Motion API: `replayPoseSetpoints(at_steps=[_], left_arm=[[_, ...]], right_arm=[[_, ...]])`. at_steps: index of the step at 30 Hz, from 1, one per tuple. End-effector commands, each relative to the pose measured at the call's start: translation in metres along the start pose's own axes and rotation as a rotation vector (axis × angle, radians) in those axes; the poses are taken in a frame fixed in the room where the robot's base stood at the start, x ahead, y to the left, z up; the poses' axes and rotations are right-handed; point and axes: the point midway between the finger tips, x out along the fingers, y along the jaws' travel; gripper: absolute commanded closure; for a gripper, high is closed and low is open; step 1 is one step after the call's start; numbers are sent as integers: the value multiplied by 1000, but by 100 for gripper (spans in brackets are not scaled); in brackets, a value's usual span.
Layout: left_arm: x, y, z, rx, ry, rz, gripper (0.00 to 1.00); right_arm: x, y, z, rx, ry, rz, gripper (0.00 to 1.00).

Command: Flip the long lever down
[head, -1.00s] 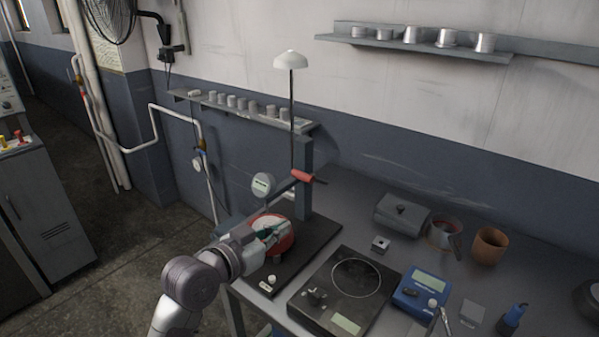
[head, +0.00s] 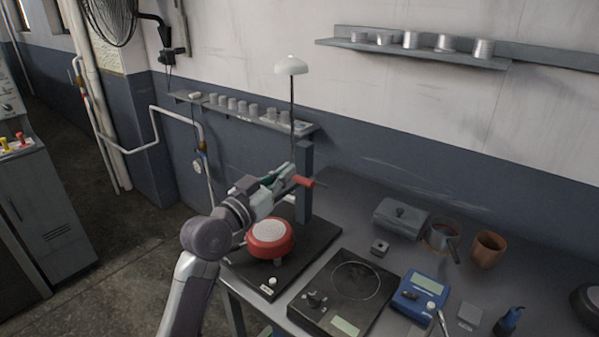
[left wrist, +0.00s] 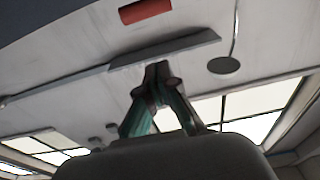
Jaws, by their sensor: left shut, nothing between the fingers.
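A post stands on the black stand (head: 318,240) at the table's left end. A red cylindrical grip (head: 302,181) sticks out from the post; it also shows in the left wrist view (left wrist: 145,11). A thin dark upright rod with a white domed cap (head: 291,66) rises behind. I cannot tell for certain which of these parts is the long lever. My left gripper (head: 288,172) is shut and empty, raised just left of the red grip and post. Its closed fingertips show in the left wrist view (left wrist: 157,72). My right gripper is not in view.
A red round pan-like piece (head: 270,238) sits on the stand below my left gripper. A black hotplate-like device (head: 340,295), a blue meter (head: 420,292), a grey box (head: 400,217) and a brown cup (head: 488,248) stand to the right. A wall shelf (head: 245,113) lies behind.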

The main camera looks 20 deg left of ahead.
Motion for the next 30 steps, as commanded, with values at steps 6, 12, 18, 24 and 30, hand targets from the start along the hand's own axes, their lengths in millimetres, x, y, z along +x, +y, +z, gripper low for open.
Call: replayPoseSetpoints(at_steps=[6, 12, 18, 24, 30], left_arm=[[50, 1, -5, -5, 1, 1, 100], [51, 1, 22, -3, -5, 0, 100], [46, 0, 36, 0, -1, 0, 100], [45, 0, 38, 0, 0, 0, 100], [44, 0, 38, 0, 0, 0, 100]], right_arm=[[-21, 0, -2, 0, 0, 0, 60], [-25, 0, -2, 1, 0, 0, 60], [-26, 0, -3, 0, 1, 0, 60], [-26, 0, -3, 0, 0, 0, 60], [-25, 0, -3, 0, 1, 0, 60]])
